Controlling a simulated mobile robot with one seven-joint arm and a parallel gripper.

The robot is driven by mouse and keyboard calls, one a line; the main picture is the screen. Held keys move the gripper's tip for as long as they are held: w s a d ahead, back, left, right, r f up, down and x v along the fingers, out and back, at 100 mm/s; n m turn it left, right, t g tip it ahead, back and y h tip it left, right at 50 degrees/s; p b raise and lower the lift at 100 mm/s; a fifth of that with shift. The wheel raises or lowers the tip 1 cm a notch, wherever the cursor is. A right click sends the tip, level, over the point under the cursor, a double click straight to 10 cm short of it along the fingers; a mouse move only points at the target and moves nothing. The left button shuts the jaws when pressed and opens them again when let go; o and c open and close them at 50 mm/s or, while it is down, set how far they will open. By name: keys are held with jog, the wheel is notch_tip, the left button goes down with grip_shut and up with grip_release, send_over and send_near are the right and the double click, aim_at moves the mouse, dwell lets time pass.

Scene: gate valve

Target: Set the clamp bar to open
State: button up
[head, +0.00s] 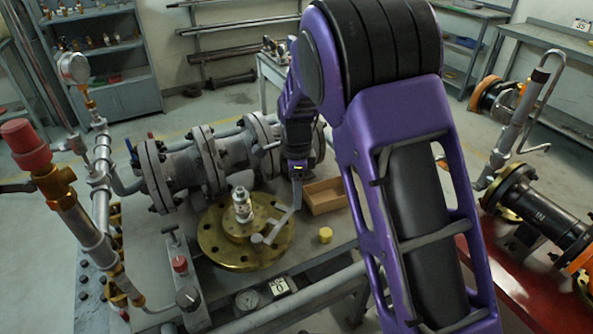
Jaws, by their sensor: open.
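A brass flange (222,259) lies flat on the bench with a silver fitting (242,204) standing upright at its centre. A short grey bar (279,228), which looks like the clamp bar, has a round end over the flange and slants up to the right. My gripper (297,202) points down at the bar's far right end. It is open; only a narrow edge of its fingers shows, and I cannot tell whether they touch or straddle the bar. My purple arm hides what is behind it.
An open wooden box (325,196) and a yellow cap (325,235) stand right of the flange. A flanged grey pipe (183,168) runs behind. Upright piping (100,180) stands left.

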notch_tip(320, 180, up, 17)
jog(key=p, duration=0.1)
dwell(0.4)
